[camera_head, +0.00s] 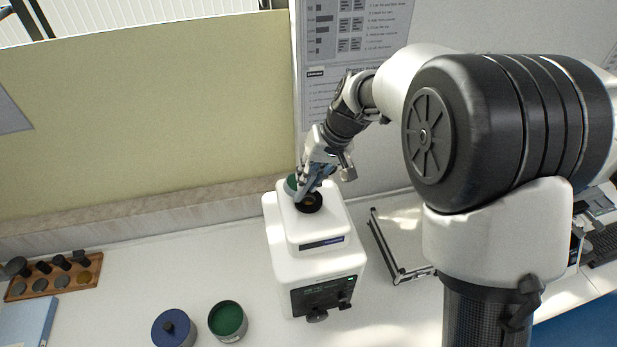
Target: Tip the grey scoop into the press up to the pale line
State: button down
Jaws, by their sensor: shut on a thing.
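The press (312,262) is a white machine on the bench, with a dark round opening (309,203) on top. My gripper (312,180) is right above the press top, beside and partly over the opening. It is shut on the grey scoop (299,191), which is small and mostly hidden by the fingers. A green patch shows at the scoop's left side; I cannot tell whether it is powder in the scoop or something behind it. The pale line and the fill level inside the opening cannot be made out.
An open tin (228,320) with green contents and a blue lidded tin (174,328) stand front left of the press. A wooden rack (55,282) with several dark pieces is at far left. A wall stands behind.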

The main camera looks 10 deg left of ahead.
jog(key=shift+s+d+f+y+b, duration=0.15)
jog(key=shift+d+y+b, duration=0.3)
jog(key=shift+b, duration=1.5)
jog(key=shift+w+d+f+y+b, duration=0.1)
jog(key=shift+d+f+y+b, duration=0.35)
jog(key=shift+b, duration=1.5)
jog(key=shift+s+d+f+y+b, duration=0.1)
jog(key=shift+y+b, duration=0.6)
jog(key=shift+b, duration=1.25)
dwell(2.2)
